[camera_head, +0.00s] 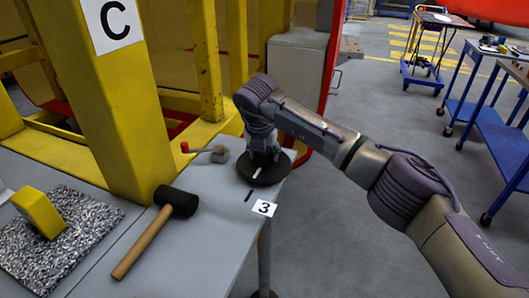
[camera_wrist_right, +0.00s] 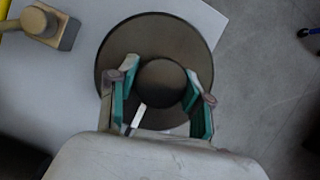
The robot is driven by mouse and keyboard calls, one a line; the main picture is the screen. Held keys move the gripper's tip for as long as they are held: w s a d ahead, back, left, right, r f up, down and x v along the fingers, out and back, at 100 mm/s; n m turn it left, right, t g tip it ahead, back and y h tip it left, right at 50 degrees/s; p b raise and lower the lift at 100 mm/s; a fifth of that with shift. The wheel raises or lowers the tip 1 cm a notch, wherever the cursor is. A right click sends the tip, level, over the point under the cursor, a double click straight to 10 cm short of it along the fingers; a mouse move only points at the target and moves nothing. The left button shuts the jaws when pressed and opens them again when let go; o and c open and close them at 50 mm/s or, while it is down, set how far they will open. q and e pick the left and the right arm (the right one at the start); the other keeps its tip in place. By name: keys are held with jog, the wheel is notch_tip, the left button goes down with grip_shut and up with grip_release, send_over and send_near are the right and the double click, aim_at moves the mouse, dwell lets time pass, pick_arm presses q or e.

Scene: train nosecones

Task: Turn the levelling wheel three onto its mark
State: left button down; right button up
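Levelling wheel three (camera_head: 279,173) is a dark round disc with a raised hub, lying flat near the corner of the grey table. A white stripe (camera_head: 257,173) shows on its near-left part. A short black mark (camera_head: 248,195) is on the table just outside the rim, beside the label "3" (camera_head: 264,208). Stripe and mark look roughly in line; exact alignment is unclear. My right gripper (camera_head: 264,155) points down over the wheel. In the right wrist view its teal-padded fingers (camera_wrist_right: 160,88) are on both sides of the hub (camera_wrist_right: 160,72), seemingly touching it. My left gripper is not in view.
Blue carts (camera_head: 490,125) stand at the far right across open floor.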

jog(key=o, duration=0.4)
jog(key=shift+c, duration=0.2)
jog(key=v, duration=1.2)
